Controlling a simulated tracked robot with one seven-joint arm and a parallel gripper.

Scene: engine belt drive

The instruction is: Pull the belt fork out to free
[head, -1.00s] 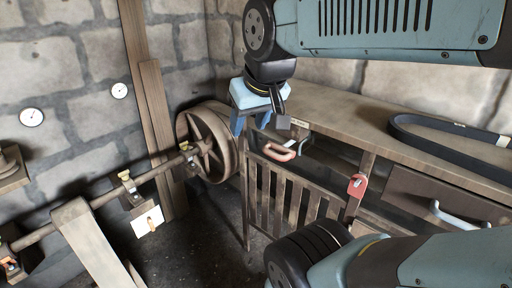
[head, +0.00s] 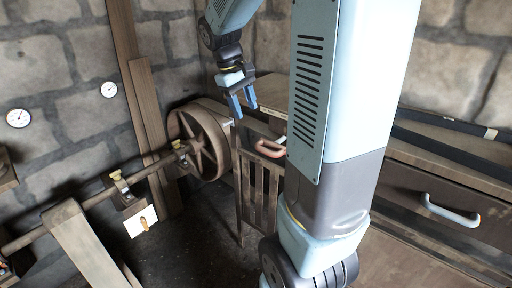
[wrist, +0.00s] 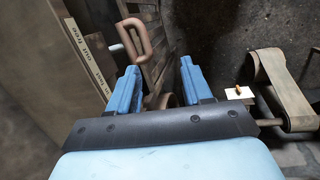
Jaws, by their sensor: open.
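The belt fork's handle appears to be the reddish-brown loop (head: 271,148) at the near end of the bench, by the slatted gate; my arm stands just to its right. In the wrist view the loop (wrist: 136,38) is upright beyond my left finger, near a pale rod. A label strip on the wood beside it reads partly "out free". My gripper (head: 244,111) is open and empty, fingers down, above and left of the loop in the head view. In the wrist view my fingers (wrist: 158,68) show apart, with nothing between them.
A large spoked wheel (head: 200,143) on a shaft stands left of the slatted gate (head: 258,190). A white card (head: 141,221) hangs below the shaft. A drawer with a pale handle (head: 450,210) is at right. My arm hides the middle of the bench.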

